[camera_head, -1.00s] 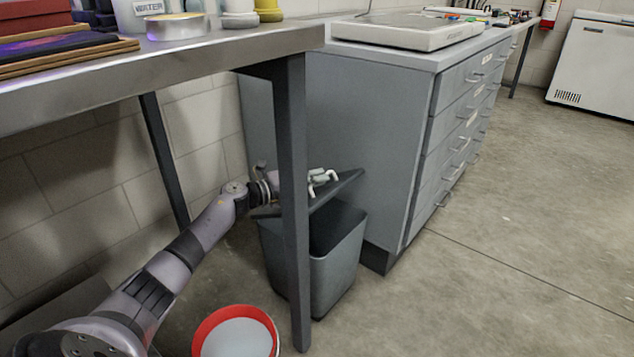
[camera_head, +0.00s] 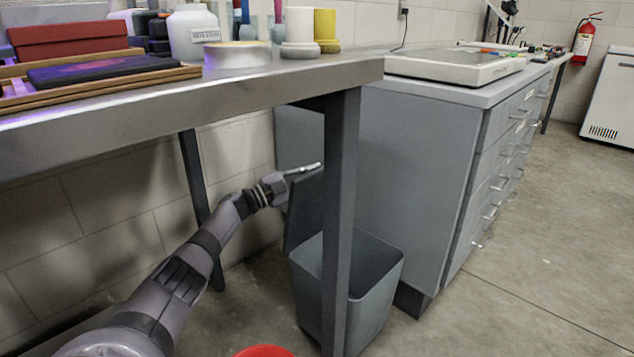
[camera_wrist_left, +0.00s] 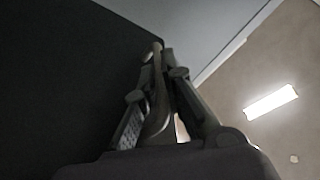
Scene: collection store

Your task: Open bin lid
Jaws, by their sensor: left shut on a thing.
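The grey bin (camera_head: 378,300) stands on the floor between the table leg and the cabinet, its mouth open at the front. Its dark lid (camera_head: 302,212) is tilted up steeply, almost upright, at the back of the bin; the table leg hides part of the bin. My left gripper (camera_head: 305,169) is at the lid's upper edge, shut on it. In the left wrist view the fingers (camera_wrist_left: 158,62) are close together, beside the large dark surface of the lid (camera_wrist_left: 65,75). My right gripper is not in view.
The steel table (camera_head: 240,85) carries jars, a tray and boxes above my left arm. Its leg (camera_head: 340,215) stands in front of the bin. A grey drawer cabinet (camera_head: 415,165) is close on the right. A red-rimmed bucket (camera_head: 264,351) shows at the bottom edge. Open floor lies right.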

